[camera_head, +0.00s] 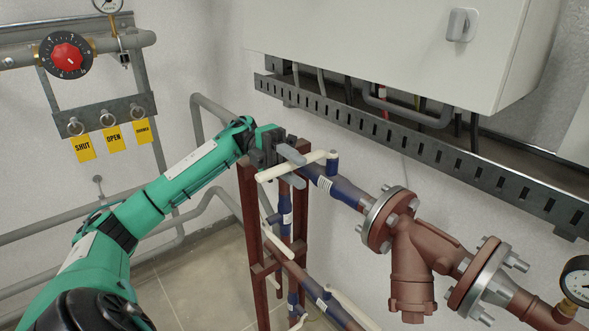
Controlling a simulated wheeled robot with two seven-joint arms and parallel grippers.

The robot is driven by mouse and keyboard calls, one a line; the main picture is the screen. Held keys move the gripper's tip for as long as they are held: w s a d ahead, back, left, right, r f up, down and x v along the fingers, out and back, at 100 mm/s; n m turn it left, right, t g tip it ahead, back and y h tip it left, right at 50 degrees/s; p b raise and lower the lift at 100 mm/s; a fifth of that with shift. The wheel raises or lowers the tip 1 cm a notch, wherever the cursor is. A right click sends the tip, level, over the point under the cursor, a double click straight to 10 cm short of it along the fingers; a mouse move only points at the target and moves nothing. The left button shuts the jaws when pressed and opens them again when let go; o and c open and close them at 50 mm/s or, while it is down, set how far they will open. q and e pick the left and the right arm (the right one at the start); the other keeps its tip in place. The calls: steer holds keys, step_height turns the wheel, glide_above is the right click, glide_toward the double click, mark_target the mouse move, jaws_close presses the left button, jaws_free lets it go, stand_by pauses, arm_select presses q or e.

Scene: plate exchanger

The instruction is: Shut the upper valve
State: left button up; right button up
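The upper valve (335,186) is a blue body on the upper brown-red pipe, with a blue stem at the lever's right end. Its long white lever (314,159) points left and slightly toward me from the stem. My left gripper (304,172) reaches in from the left at the lever. Its two grey fingers are apart, one on the far side and one on the near side of the lever. I cannot tell whether either finger touches it. The gripper hides part of the pipe behind. My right gripper is not in view.
Other blue valves with white levers (278,244) sit below on the brown-red frame (251,211). A flanged strainer (411,262) is on the right. A slotted cable tray (420,140) and grey cabinet (400,45) are above. Yellow tags (113,139) hang at left.

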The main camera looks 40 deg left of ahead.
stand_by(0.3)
arm_select(q)
steer(key=shift+w+a+f, duration=0.1)
steer(key=shift+w+a, duration=0.05)
steer(key=shift+a, duration=0.25)
steer(key=b+v, duration=0.2)
steer(key=v, duration=1.1)
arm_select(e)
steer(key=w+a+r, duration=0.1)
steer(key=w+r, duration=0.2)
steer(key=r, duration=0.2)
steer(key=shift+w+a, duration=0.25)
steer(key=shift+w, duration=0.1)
